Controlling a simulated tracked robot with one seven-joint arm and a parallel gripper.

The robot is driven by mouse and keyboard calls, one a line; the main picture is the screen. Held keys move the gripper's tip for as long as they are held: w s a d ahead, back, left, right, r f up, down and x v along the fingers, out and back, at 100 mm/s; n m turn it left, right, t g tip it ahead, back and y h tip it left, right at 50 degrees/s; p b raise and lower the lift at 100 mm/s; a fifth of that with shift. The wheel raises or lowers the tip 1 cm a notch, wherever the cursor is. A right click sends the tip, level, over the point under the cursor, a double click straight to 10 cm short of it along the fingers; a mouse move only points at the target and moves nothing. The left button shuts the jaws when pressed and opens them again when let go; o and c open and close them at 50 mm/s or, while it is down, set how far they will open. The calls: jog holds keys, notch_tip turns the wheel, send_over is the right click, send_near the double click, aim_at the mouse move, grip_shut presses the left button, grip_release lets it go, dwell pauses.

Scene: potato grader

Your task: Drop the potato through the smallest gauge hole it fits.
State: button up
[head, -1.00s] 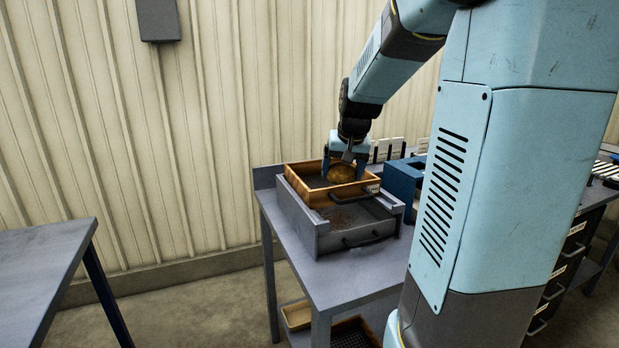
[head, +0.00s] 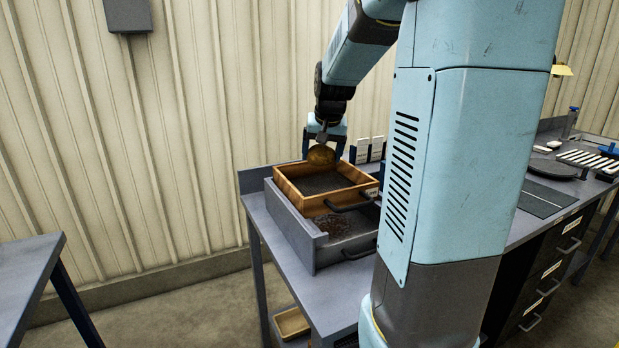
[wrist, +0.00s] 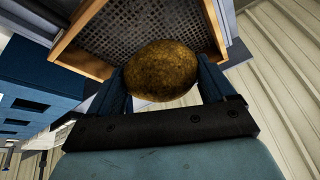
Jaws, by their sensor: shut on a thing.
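A brown potato (head: 321,156) is between the blue fingers of my gripper (head: 323,150), above the far side of a wooden sieve tray (head: 340,201). In the wrist view the potato (wrist: 162,71) sits between both fingertips, with the mesh of the tray behind it. My gripper is shut on the potato, and the potato looks clear of the tray. A blue block with dark openings (wrist: 30,100) shows at the left in the wrist view; I cannot tell the openings' sizes or whether it is the gauge. My arm column hides part of the bench.
The wooden tray rests on a grey drawer-like box (head: 300,228) with dark soil inside. White cards (head: 369,150) stand behind it. Drawers (head: 545,270) and a dark round plate (head: 553,169) are at the right. Another table (head: 30,262) stands at the left.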

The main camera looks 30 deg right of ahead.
jog(key=w+f, duration=0.7)
jog(key=shift+w+d, duration=0.1)
jog(key=shift+w, duration=0.05)
jog(key=shift+f, duration=1.5)
jog(key=shift+f, duration=0.1)
jog(key=o, duration=1)
